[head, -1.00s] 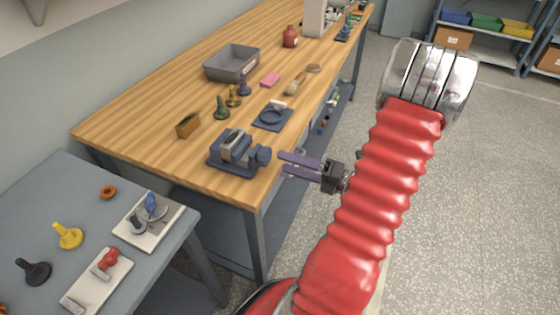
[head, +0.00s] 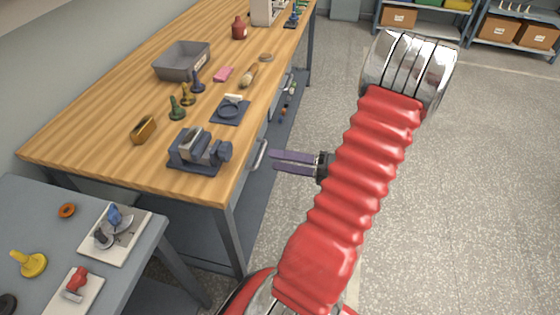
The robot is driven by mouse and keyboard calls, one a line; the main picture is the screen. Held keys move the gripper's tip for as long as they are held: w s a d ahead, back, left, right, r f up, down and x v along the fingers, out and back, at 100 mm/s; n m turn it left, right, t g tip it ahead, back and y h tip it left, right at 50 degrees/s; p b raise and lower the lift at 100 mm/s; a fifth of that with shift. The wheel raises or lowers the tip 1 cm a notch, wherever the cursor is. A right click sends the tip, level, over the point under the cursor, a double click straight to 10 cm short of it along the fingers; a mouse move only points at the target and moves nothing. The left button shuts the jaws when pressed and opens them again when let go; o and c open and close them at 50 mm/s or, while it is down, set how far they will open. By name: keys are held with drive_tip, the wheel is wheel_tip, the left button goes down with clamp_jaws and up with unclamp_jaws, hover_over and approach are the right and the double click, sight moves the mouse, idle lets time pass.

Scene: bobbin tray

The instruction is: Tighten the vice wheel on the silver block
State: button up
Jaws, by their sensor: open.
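The vice (head: 186,158) is a dark blue-grey body on a flat base at the near right corner of the wooden bench. The silver block (head: 191,142) appears to sit between its jaws; how tightly it is held, I cannot tell. The vice wheel (head: 224,151) is a dark round knob on the vice's right side, facing my gripper. My gripper (head: 271,162) is open and empty, its two purple-grey fingers pointing left at the wheel. It is to the right of the wheel, apart from it, off the bench edge.
A grey side table (head: 40,215) stands at the near left. Open floor lies to the right.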

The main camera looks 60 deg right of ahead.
sight(230, 153)
drive_tip(key=shift+w, duration=0.1)
drive_tip(key=n, duration=1.6)
drive_tip(key=shift+a+f, duration=0.1)
drive_tip(key=shift+a, duration=0.05)
drive_tip(key=shift+w, duration=0.15)
drive_tip(key=shift+x, duration=6.8)
drive_tip(key=shift+c, duration=0.2)
drive_tip(key=c, duration=1)
